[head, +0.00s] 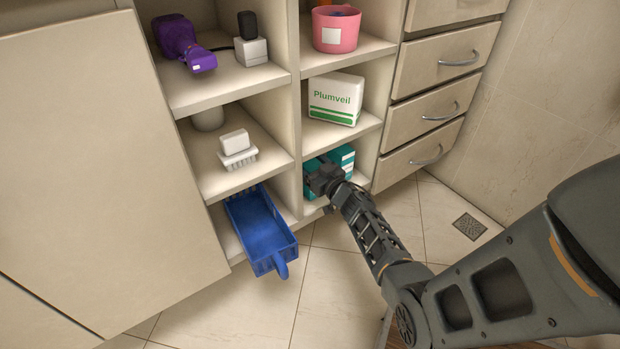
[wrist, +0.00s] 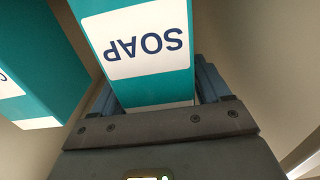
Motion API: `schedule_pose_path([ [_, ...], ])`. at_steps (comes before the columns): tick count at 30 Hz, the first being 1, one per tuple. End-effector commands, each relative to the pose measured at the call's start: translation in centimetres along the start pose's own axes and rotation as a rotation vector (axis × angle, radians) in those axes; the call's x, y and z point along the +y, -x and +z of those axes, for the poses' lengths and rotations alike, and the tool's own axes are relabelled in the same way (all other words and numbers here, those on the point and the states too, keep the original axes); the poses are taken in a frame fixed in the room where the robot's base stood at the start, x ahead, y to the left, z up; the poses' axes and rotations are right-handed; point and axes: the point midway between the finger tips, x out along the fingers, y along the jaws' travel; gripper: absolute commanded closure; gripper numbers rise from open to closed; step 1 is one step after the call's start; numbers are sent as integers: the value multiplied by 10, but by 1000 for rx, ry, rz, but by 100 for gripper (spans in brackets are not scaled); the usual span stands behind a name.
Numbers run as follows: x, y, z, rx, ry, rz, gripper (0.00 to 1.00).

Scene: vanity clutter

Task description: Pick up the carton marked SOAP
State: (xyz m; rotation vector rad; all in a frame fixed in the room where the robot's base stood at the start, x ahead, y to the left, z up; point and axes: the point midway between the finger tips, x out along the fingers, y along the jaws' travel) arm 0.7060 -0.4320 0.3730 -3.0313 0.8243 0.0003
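The carton marked SOAP (wrist: 145,50) is teal with a white label, and its lettering is upside down in the wrist view. My gripper (wrist: 155,95) has one finger on each side of it, close to its faces. I cannot tell whether the fingers press on it. In the head view my gripper (head: 318,172) reaches into the lower compartment and hides most of the teal carton there. A second teal carton (wrist: 38,62) stands beside the SOAP carton; only part of its label shows.
A white Plumveil box (head: 335,98) stands on the shelf above. A blue basket (head: 262,235) juts out of the lower compartment at left. A divider (head: 297,110) separates the columns, and drawers (head: 425,155) stand to the right. The tiled floor in front is mostly clear.

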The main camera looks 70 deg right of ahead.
Motion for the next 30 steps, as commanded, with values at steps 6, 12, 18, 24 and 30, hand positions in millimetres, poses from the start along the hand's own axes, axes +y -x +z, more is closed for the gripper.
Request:
schedule_pose_path([
  [6, 0, 0, 0, 0, 0, 0, 45],
  [12, 0, 0, 0, 0, 0, 0, 64],
  [18, 0, 0, 0, 0, 0, 0, 84],
  [24, 0, 0, 0, 1, 0, 0, 87],
  [30, 0, 0, -4, 1, 0, 0, 87],
])
